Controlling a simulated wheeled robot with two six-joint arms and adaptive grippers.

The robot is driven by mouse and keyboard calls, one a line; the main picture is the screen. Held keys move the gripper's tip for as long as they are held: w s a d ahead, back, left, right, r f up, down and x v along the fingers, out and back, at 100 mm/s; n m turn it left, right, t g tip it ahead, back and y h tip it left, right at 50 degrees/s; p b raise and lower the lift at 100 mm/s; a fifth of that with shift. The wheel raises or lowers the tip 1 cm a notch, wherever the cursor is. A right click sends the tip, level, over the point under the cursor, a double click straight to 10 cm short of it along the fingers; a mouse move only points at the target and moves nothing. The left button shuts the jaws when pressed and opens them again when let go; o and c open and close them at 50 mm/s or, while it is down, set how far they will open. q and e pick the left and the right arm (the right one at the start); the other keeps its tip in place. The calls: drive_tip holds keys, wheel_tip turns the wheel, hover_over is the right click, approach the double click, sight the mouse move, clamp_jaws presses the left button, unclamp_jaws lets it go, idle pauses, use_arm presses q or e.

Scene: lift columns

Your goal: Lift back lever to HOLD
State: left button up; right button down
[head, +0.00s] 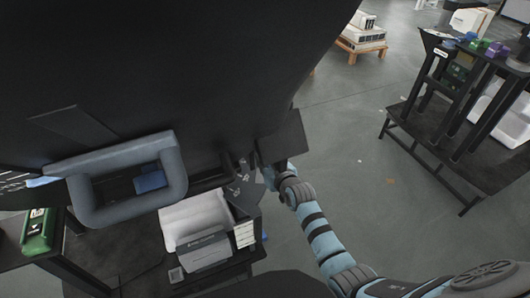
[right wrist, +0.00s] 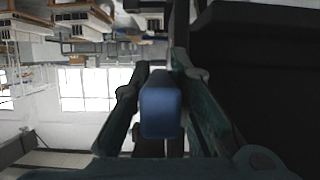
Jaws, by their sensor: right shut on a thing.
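My right gripper (head: 246,172) reaches the lower edge of a large black panel (head: 180,70) in the head view. In the right wrist view, its two fingers (right wrist: 160,112) are shut around a blue, block-ended piece (right wrist: 160,112), which looks like the lever. The lever cannot be made out at the gripper in the head view; the panel and the gripper hide it. No HOLD marking is readable. My left gripper is not in view.
A thick grey frame-shaped handle (head: 173,165) is at the panel's lower left. Below are a white bin (head: 195,215) and a grey box (head: 205,250). A green device (head: 38,232) is at the far left. A black rack (head: 440,100) stands right, with open floor (head: 350,120) between.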

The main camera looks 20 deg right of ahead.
drive_tip(key=c, duration=1.5)
unclamp_jaws()
drive_tip(key=v, duration=1.2)
drive_tip(key=shift+f, duration=0.1)
drive_tip(key=shift+c, duration=0.3)
